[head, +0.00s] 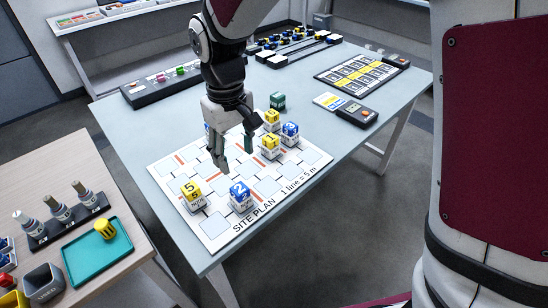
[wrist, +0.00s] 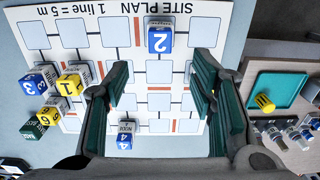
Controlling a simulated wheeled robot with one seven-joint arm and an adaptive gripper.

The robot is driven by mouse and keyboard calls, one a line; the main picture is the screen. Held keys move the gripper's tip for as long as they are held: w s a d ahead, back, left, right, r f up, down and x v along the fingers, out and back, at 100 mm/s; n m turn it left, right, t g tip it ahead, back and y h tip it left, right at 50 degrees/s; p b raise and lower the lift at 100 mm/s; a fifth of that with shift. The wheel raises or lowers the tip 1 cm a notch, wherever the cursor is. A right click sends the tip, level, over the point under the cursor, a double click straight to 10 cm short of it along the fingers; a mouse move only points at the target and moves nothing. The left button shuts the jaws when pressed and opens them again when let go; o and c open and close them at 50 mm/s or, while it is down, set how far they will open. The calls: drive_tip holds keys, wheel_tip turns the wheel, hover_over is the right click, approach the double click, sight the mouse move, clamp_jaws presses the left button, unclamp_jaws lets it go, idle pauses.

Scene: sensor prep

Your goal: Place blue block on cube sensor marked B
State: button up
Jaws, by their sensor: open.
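Several numbered cubes with blue or yellow tops and white lower parts stand on the site plan board (head: 215,225). Blue 2 (head: 240,193) is at the front and also shows in the wrist view (wrist: 158,38). Blue 3 (head: 290,130) is at the right, beside yellow 1 (head: 270,143). Blue 4 (wrist: 125,138) shows near the board's edge in the wrist view; my arm mostly hides it in the head view. I cannot read a B mark on any cube. My gripper (head: 236,156) is open and empty above the board's middle, pointing down, behind blue 2.
Yellow 5 (head: 192,190) stands at the board's left. Yellow 6 (head: 272,118) and a green cube (head: 277,100) stand toward the back. A black meter (head: 362,114) lies right of the board. A teal tray (head: 83,272) holds a yellow cylinder (head: 105,229) on the side table.

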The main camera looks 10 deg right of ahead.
drive_tip(key=s+d+r+m+t, duration=0.1)
drive_tip(key=s+d+r+m, duration=0.1)
drive_tip(key=s+d+r, duration=0.4)
drive_tip(key=s+d+r+m+t, duration=0.1)
drive_tip(key=s+d+r+m, duration=0.1)
drive_tip(key=s+d, duration=0.5)
drive_tip(key=s+d+r+m+t, duration=0.1)
drive_tip(key=s+d+r+m, duration=0.1)
drive_tip(key=s+d, duration=0.5)
drive_tip(key=shift+s+r+m, duration=0.4)
drive_tip(key=shift+s+r, duration=0.35)
drive_tip(key=shift+s, duration=0.45)
drive_tip(key=shift+d+r, duration=0.1)
drive_tip(key=shift+t, duration=0.6)
wheel_tip(320, 180, up, 4)
drive_tip(key=p, duration=0.3)
drive_tip(key=shift+r+p, duration=0.25)
drive_tip(key=shift+p, duration=0.05)
